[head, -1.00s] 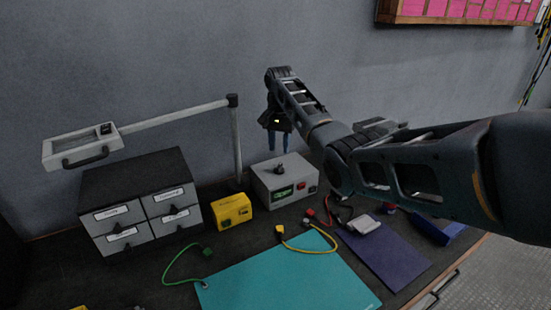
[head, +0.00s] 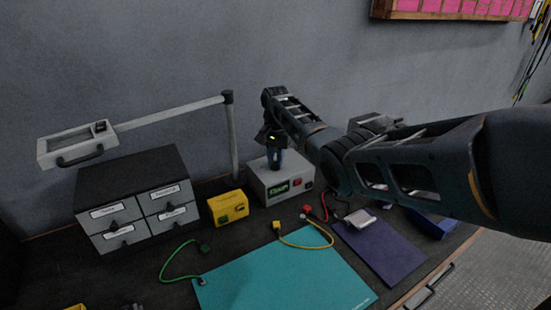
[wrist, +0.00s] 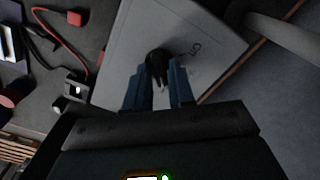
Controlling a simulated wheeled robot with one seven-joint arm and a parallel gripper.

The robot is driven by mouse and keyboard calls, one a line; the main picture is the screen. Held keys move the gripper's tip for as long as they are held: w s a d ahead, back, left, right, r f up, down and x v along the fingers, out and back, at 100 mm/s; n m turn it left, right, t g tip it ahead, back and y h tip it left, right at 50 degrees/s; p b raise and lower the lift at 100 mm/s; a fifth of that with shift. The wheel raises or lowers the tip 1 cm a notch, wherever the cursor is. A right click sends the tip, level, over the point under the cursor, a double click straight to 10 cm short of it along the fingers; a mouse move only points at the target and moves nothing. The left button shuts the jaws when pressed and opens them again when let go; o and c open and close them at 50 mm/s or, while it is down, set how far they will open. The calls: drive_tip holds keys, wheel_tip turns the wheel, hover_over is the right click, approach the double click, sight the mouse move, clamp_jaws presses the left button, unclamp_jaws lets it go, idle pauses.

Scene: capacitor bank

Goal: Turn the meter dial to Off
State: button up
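The meter is a pale grey box (head: 282,186) with a lit green display on its front, at the back of the bench in the head view. Its dial, a black knob (wrist: 157,62), is on the top face and shows in the wrist view. Printed marks beside the knob are too blurred to read surely. My gripper (head: 274,163) points down over the meter's top. In the wrist view its two blue fingers (wrist: 161,78) stand on either side of the knob's lower part. Whether they touch it is unclear. The fingers hide the knob in the head view.
A yellow box (head: 228,207) stands left of the meter, beside a drawer cabinet (head: 130,165). A lamp post (head: 233,140) rises behind. Red, yellow and green leads lie in front, near a teal mat (head: 285,283) and a purple mat (head: 385,252).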

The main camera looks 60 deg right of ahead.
clamp_jaws()
drive_tip(key=shift+n, duration=0.4)
drive_tip(key=n+p, duration=0.1)
drive_tip(key=n, duration=0.2)
drive_tip(key=shift+r+n, duration=0.1)
drive_tip(key=shift+n, duration=0.2)
drive_tip(key=n, duration=0.5)
drive_tip(key=shift+p, duration=0.4)
drive_tip(key=n, duration=0.5)
drive_tip(key=shift+n, duration=0.4)
drive_tip(key=n, duration=0.4)
drive_tip(key=shift+n, duration=0.4)
